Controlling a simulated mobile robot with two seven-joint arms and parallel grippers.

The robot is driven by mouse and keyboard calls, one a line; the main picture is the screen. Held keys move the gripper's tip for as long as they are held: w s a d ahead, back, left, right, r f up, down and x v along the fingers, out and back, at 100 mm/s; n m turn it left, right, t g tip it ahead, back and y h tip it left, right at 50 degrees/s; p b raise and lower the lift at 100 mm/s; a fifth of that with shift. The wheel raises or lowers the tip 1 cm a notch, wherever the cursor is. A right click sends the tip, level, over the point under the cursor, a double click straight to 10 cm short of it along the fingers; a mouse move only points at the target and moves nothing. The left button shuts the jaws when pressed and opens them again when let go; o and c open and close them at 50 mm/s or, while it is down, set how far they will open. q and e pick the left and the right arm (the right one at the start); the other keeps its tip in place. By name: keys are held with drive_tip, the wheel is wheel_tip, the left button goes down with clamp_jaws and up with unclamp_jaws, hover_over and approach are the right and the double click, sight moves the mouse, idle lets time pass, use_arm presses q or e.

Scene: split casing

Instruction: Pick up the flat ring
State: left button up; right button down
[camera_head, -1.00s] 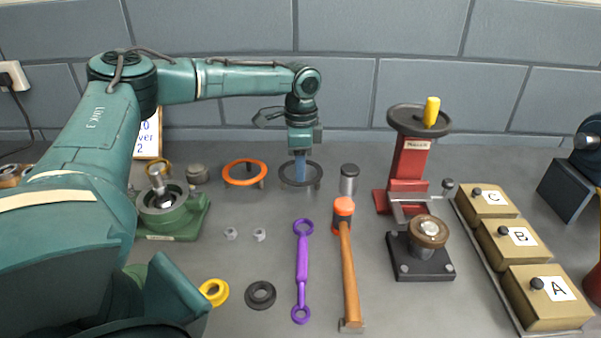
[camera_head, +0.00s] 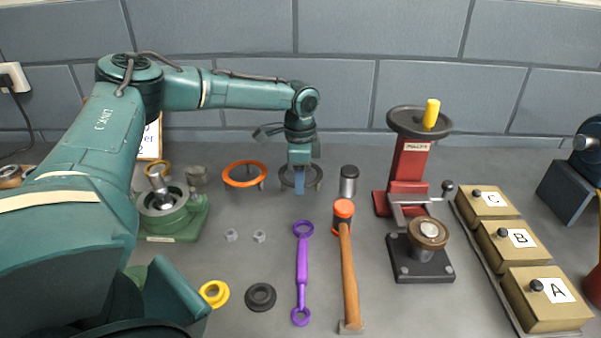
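A dark flat ring (camera_head: 315,184) lies raised on short supports at the back middle of the bench. An orange flat ring (camera_head: 245,183) lies on similar supports just left of it. My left gripper (camera_head: 299,187) points down over the near rim of the dark ring, its blue fingers covering part of that rim. The fingers show edge-on, so I cannot tell whether they are open or shut, or whether they touch the ring. My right gripper is not in view.
A black flanged ring (camera_head: 261,296) and a yellow one (camera_head: 214,293) lie in front. A green fixture (camera_head: 178,220) stands left, a red press (camera_head: 408,167) right.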

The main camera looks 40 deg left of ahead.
use_arm(q)
drive_tip(key=shift+f+p, duration=0.2)
drive_tip(key=shift+p, duration=0.15)
idle(0.4)
drive_tip(key=shift+c, duration=0.3)
clamp_jaws()
